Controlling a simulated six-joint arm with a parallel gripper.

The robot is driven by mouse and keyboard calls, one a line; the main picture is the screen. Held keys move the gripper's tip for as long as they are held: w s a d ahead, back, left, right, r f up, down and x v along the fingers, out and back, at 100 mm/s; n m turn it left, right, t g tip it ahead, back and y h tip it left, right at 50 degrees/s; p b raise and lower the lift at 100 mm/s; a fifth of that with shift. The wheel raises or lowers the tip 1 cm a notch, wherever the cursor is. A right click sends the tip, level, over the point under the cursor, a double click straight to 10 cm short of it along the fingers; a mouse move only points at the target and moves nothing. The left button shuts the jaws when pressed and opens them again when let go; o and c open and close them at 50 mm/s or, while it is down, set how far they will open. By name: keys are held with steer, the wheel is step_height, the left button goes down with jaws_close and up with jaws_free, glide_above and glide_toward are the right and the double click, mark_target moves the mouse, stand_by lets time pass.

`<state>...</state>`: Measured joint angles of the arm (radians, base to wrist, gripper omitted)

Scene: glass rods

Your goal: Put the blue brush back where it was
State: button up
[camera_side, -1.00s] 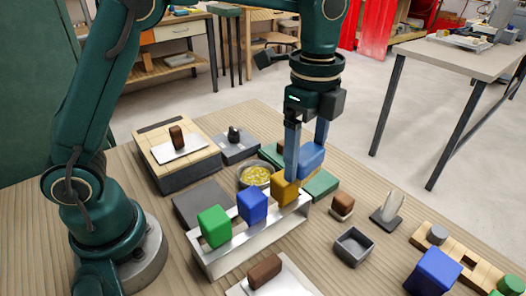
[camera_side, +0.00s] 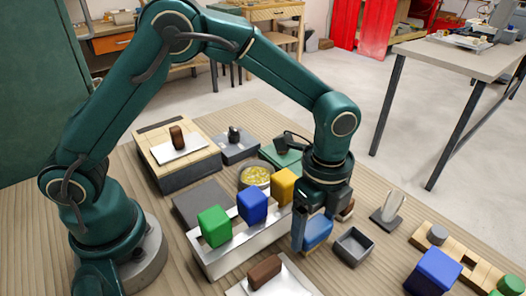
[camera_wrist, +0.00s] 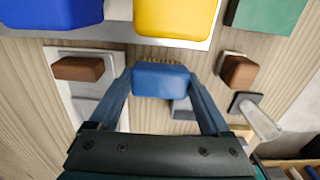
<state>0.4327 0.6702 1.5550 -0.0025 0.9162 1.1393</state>
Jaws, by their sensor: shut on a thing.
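The blue brush (camera_side: 318,231) is between the fingers of my gripper (camera_side: 313,238), which is shut on it. I cannot tell whether the brush touches the table. The white rack (camera_side: 232,257) carries a green block (camera_side: 214,226), a darker blue block (camera_side: 252,205) and a yellow block (camera_side: 283,187) in a row.
The grey tray (camera_side: 353,248) is close to my gripper's right. A brown block (camera_side: 265,271) lies on a white board in front. Another brown block (camera_wrist: 239,71) is right of the brush in the wrist view. A clear stand (camera_side: 390,210) and wooden holder (camera_side: 452,257) are farther right.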

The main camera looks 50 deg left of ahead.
mark_target(315, 225)
steer(key=shift+f, duration=0.4)
steer(key=o, duration=1.1)
steer(key=shift+f, duration=0.1)
steer(key=shift+o, duration=0.2)
step_height(315, 225, up, 12)
steer(key=f, duration=0.1)
steer(key=s+a+r+n+t, duration=0.35)
steer(key=a+r+n, duration=0.25)
steer(key=a+n, duration=0.2)
steer(key=s+a+f+n+t, duration=0.2)
steer(key=s+a+n, duration=0.3)
steer(key=s+n, duration=0.3)
steer(key=shift+s+a+f+n, duration=0.2)
steer(key=shift+s+f+n, duration=0.2)
steer(key=shift+n, duration=0.6)
